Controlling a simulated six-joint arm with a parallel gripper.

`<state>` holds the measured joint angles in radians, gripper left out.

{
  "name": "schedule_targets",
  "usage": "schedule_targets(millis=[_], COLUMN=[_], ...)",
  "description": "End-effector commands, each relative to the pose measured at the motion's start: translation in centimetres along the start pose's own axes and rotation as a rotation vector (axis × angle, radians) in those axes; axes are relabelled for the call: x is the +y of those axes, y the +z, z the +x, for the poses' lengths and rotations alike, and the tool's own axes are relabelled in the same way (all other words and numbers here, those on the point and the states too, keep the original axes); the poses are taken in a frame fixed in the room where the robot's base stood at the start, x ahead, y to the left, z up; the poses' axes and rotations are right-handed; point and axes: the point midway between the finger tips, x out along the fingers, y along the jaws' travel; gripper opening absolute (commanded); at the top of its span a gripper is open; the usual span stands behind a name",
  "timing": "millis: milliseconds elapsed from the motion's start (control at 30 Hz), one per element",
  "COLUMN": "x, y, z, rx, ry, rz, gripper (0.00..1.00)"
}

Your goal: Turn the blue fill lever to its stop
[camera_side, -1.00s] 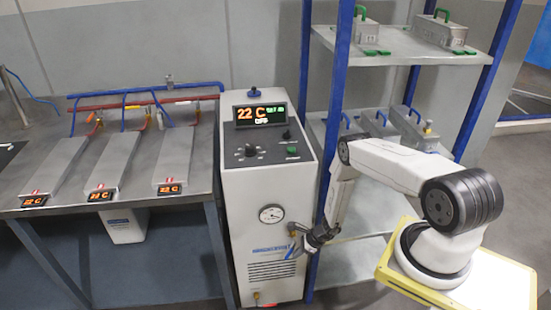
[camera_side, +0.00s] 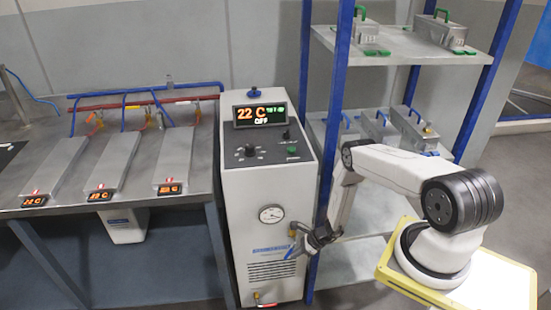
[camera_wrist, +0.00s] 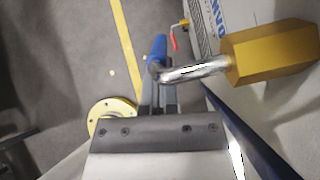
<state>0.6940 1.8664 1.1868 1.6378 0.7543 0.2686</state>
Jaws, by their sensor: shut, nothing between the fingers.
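The blue fill lever (camera_wrist: 157,50) shows in the wrist view. Its blue grip sits at the end of a bent metal stem (camera_wrist: 195,70), which runs right to a brass valve body (camera_wrist: 275,52). In the side view the brass valve (camera_side: 294,227) is on the right of the white chiller's front (camera_side: 262,230), beside the gauge. My gripper (camera_wrist: 158,88) is shut and empty, its fingertips just below the lever in the wrist picture. Whether they touch it is unclear. In the side view my gripper (camera_side: 306,244) is at the valve, partly hiding the lever.
A red-handled brass drain valve (camera_side: 262,301) sits low on the chiller. A blue-posted shelf (camera_side: 333,110) stands right behind my arm. A bench (camera_side: 120,185) with several metal plates is at left.

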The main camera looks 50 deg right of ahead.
Motion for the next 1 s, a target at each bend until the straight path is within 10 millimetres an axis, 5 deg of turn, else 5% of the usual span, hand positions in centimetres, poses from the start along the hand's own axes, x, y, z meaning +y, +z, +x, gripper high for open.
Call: schedule_targets(millis=[1000], x=[0.5], y=[1.9], z=[1.3], rx=[-0.490], ry=[0.094], rz=[0.024], gripper=[0.00])
